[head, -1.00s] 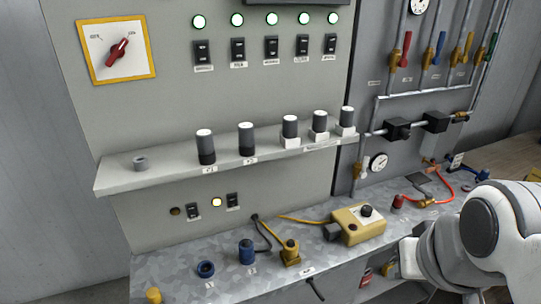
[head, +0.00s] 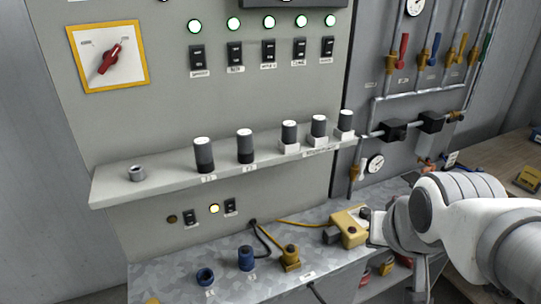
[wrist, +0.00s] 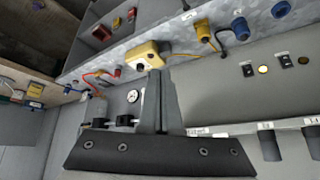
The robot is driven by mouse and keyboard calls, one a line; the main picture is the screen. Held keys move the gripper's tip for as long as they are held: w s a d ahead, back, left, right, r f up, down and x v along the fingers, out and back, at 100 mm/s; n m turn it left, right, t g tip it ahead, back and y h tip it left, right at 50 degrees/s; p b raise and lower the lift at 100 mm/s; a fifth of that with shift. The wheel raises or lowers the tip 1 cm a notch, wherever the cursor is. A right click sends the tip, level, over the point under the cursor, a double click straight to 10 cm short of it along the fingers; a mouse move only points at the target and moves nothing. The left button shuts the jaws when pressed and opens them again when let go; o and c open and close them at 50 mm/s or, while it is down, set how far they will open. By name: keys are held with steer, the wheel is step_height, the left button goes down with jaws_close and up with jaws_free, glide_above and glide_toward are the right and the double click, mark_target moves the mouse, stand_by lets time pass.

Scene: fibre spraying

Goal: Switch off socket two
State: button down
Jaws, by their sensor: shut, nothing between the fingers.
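Two small black rocker switches sit on the grey panel under the shelf, a left switch (head: 191,217) and a right switch (head: 230,205). The lamp (head: 172,219) left of the left switch is dark. The lamp (head: 214,209) left of the right switch glows yellow. Their labels are too small to read. In the wrist view the right switch (wrist: 248,70) and left switch (wrist: 286,61) show upside down. My gripper (wrist: 158,75) is shut and empty, apart from the switches. In the head view its fingertips are not clear; my arm is at right, over the bench.
The shelf (head: 110,190) with several dark knobs juts out above the switches. The bench (head: 160,275) holds blue sockets (head: 205,278), a yellow plug (head: 290,258) with cables, and a yellow box (head: 350,228). Rocker switches with green lamps and a red rotary switch (head: 110,60) are higher up.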

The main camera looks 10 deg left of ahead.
steer(key=w+a+f+m+t+y+p, duration=0.2)
steer(key=w+a+f, duration=0.2)
steer(key=w+a, duration=0.25)
steer(key=w+a+f+m+t+y+p, duration=0.1)
steer(key=w+a+f+p, duration=0.1)
steer(key=w+a+f, duration=0.45)
steer(key=s+a+f+m+t+y+p, duration=0.3)
steer(key=s+a+f+m+y, duration=0.1)
steer(key=a+m, duration=0.4)
steer(key=shift+s+a+f+t+y+p, duration=0.25)
steer(key=shift+a+f+t+y+p, duration=0.15)
steer(key=shift+a+y, duration=0.3)
steer(key=shift+w+a+b, duration=0.1)
steer(key=shift+a+b, duration=0.05)
steer(key=shift+b, duration=0.15)
steer(key=b+x, duration=0.2)
steer(key=b, duration=0.4)
steer(key=b+x, duration=0.2)
steer(key=b, duration=0.4)
steer(key=shift+w+f+b, duration=0.25)
steer(key=shift+b, duration=0.05)
